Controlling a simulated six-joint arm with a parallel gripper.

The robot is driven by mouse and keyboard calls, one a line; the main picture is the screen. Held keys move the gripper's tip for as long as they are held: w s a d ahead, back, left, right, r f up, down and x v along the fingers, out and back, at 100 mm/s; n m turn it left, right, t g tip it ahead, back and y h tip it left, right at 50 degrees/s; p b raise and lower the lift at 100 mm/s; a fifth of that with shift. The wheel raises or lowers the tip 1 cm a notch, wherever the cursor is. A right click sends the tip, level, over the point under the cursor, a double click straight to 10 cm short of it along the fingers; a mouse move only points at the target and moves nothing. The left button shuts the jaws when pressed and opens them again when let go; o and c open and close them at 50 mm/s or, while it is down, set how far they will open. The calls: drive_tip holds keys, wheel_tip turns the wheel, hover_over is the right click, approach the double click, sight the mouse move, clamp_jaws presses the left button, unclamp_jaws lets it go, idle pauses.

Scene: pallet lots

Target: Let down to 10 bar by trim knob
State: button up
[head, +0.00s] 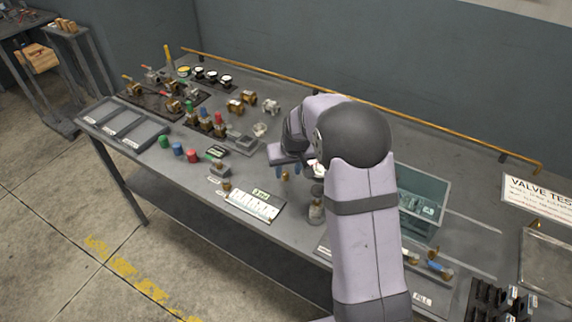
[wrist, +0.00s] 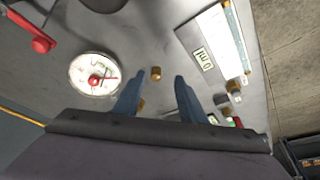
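A small brass knob (wrist: 156,73) stands on the bench just beyond my fingertips in the wrist view; it also shows in the head view (head: 286,176). It may be the trim knob, but I see no label on it. My gripper (wrist: 158,84) is open, its two blue fingers spread with nothing gripped. In the head view my gripper (head: 284,170) is low over the bench. A round white gauge (wrist: 95,75) with a red hub and needle lies left of the knob; its reading is too small to tell. My arm mostly hides it in the head view.
A red lever handle (wrist: 38,36) is beyond the gauge. A white marked card (wrist: 218,42) lies right of the knob, with small brass and grey parts (wrist: 230,92) near its end. A clear-walled bin (head: 424,200) stands behind my arm. Valves fill the bench's far left.

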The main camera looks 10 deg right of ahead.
sight(286, 174)
drive_tip(key=shift+w+d, duration=0.25)
drive_tip(key=shift+w, duration=0.75)
drive_tip(key=shift+p+x, duration=1.4)
drive_tip(key=shift+x, duration=2.15)
drive_tip(key=shift+w, duration=0.15)
clamp_jaws()
